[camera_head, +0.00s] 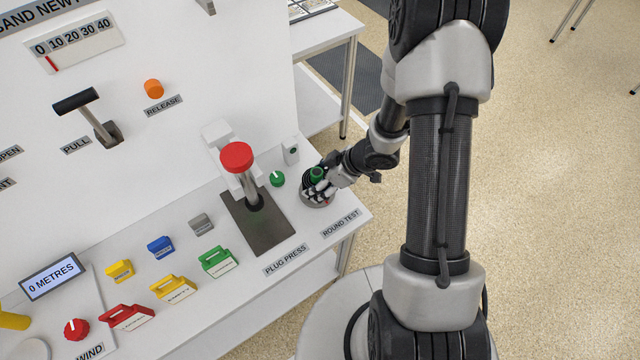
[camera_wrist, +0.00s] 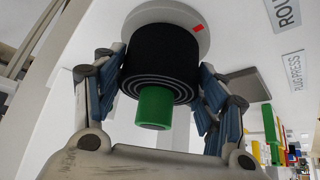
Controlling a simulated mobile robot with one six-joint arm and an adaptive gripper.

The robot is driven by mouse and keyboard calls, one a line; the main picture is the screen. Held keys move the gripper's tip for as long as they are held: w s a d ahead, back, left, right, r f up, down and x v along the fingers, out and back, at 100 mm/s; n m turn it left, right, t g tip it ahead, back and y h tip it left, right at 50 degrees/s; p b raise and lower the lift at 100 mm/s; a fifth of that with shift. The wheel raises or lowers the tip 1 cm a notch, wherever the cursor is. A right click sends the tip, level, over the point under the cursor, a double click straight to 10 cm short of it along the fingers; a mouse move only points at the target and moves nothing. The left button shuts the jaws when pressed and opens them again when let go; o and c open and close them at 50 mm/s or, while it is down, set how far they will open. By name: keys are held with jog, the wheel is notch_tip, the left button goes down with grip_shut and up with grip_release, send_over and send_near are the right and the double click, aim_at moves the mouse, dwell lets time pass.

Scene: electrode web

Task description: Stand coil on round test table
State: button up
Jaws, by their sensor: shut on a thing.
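The coil (camera_wrist: 160,62) is a black wound roll with a green core (camera_wrist: 154,107) sticking out of its centre. In the head view its green core (camera_head: 317,173) shows at the right end of the bench, and my fingers hide most of the roll. My gripper (camera_head: 318,188) is shut on the coil, with one finger on each side of it in the wrist view. The round test table (camera_wrist: 203,35) is a pale disc with a red mark, directly behind the coil. In the head view its grey rim (camera_head: 316,205) shows below my fingers. I cannot tell whether coil and table touch.
The plug press (camera_head: 245,185) with its red knob stands left of the round table. A green dial (camera_head: 277,179) and a small white block (camera_head: 291,150) are close by. Coloured tagged blocks, such as the green one (camera_head: 217,262), line the bench front. Open floor lies right.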

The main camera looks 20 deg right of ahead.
jog(key=shift+f, duration=0.15)
jog(key=o, duration=1.6)
jog(key=shift+f, duration=0.1)
